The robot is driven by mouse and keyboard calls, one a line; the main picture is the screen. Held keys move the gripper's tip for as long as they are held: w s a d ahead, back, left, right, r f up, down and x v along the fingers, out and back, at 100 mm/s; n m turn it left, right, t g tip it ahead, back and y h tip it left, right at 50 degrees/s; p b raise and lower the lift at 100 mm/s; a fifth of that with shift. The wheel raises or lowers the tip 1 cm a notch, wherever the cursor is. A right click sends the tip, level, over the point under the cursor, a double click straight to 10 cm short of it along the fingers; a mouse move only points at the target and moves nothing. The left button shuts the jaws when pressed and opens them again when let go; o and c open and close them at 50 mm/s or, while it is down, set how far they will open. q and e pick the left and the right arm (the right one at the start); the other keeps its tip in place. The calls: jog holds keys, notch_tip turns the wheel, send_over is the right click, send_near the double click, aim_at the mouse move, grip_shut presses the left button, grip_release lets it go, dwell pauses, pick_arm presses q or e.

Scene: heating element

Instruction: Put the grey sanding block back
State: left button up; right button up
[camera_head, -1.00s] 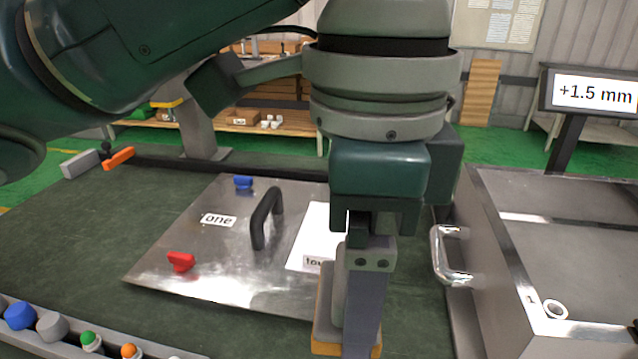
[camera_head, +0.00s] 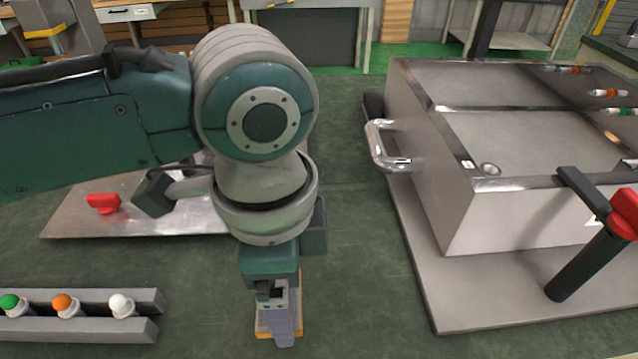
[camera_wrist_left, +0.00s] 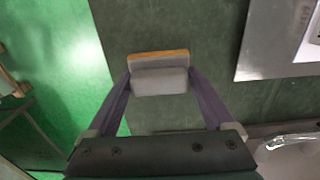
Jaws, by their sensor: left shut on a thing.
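The grey sanding block (camera_wrist_left: 158,80), with an orange-yellow layer along one face, is between the two fingers of my left gripper in the left wrist view. In the head view my left gripper (camera_head: 281,328) points down over the dark green bench top, shut on the block. Only the block's orange edges (camera_head: 262,326) show there around the fingers. I cannot tell whether the block touches the bench. My right gripper is not in view.
A grey rail (camera_head: 140,330) with coloured knobs lies left of the gripper. A metal plate with a red clip (camera_head: 103,203) lies behind it, partly hidden by my arm. A steel box (camera_head: 480,210) with a handle stands right. Bench between gripper and box is clear.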

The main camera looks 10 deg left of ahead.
pick_arm(q)
jog(key=shift+f+b, duration=0.3)
jog(key=shift+f, duration=1.25)
jog(key=shift+f, duration=0.2)
jog(key=o, duration=1.2)
notch_tip(320, 180, up, 12)
jog(key=p, duration=0.2)
jog(key=shift+r+p, duration=0.2)
jog(key=shift+p, duration=0.1)
jog(key=s+d+f+n+t+h, duration=0.2)
jog(key=s+d+n+h, duration=0.2)
jog(key=s+n, duration=0.15)
jog(key=s+a+n+y, duration=0.1)
jog(key=s+a+n, duration=0.1)
jog(key=a, duration=0.2)
jog(key=s+a+n+t+y, duration=0.1)
jog(key=s+a+n, duration=0.1)
jog(key=a, duration=0.3)
jog(key=s+a+f+n+y, duration=0.1)
jog(key=s+a+n, duration=0.2)
jog(key=a, duration=0.2)
jog(key=shift+t+y, duration=0.3)
jog(key=shift+y, duration=0.1)
